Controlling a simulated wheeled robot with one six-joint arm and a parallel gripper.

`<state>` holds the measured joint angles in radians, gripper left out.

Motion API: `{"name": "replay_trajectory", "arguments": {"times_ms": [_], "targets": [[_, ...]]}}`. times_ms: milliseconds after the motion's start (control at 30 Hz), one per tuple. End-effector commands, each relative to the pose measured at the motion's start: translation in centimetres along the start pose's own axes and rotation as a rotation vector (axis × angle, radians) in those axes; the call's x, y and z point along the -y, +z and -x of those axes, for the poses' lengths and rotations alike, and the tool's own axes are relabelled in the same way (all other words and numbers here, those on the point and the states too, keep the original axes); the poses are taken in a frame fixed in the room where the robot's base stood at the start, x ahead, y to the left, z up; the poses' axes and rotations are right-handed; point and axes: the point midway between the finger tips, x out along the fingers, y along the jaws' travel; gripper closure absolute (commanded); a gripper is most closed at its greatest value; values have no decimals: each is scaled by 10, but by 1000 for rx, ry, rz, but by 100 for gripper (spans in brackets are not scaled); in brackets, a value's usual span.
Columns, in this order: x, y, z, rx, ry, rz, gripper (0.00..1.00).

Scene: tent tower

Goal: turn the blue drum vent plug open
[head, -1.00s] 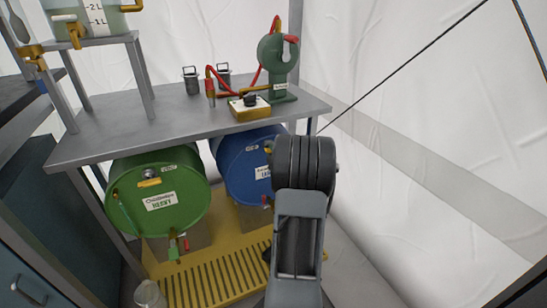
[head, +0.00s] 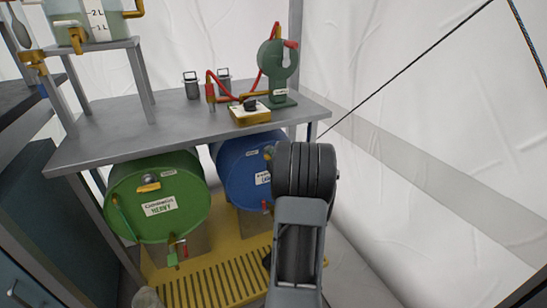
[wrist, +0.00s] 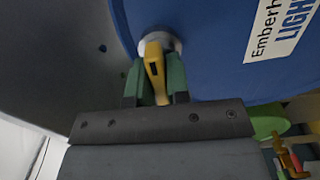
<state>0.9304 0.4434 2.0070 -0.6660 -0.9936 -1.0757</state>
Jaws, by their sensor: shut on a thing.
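The blue drum (head: 238,172) lies on its side under the grey bench, partly hidden behind my arm in the head view. In the wrist view the drum (wrist: 215,75) fills the upper middle, with a white label at right. The vent plug (wrist: 154,62) has a yellow handle on a pale round collar at the drum's face. My gripper (wrist: 155,78) is shut on the plug's handle, one green finger on each side. The handle stands nearly upright in the wrist view. My arm hides the gripper in the head view.
A green drum (head: 165,225) lies left of the blue one, above a yellow slatted tray (head: 220,280). The bench (head: 150,122) overhangs both drums and holds a green pump device (head: 278,70) and a yellow box (head: 250,117). A white tent wall (head: 430,130) rises at right.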

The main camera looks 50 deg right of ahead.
Motion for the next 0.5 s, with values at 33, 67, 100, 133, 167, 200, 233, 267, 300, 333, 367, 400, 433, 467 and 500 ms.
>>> {"name": "replay_trajectory", "arguments": {"times_ms": [33, 67, 100, 133, 167, 200, 233, 267, 300, 333, 367, 400, 433, 467, 500], "targets": [[0, 0, 0, -1, -1, 0, 100], [0, 0, 0, -1, -1, 0, 100], [0, 0, 0, -1, -1, -1, 100], [0, 0, 0, -1, -1, -1, 81], [0, 0, 0, -1, 0, -1, 78], [0, 0, 0, -1, 0, -1, 75], [0, 0, 0, -1, 0, -1, 72], [0, 0, 0, -1, 0, -1, 69], [0, 0, 0, 0, 0, -1, 65], [0, 0, 0, 0, 0, -1, 62], [0, 0, 0, 0, 0, -1, 62], [0, 0, 0, 0, 0, -1, 62], [0, 0, 0, 0, 0, -1, 62], [0, 0, 0, 0, 0, -1, 62], [0, 0, 0, 0, 0, -1, 62]]}}
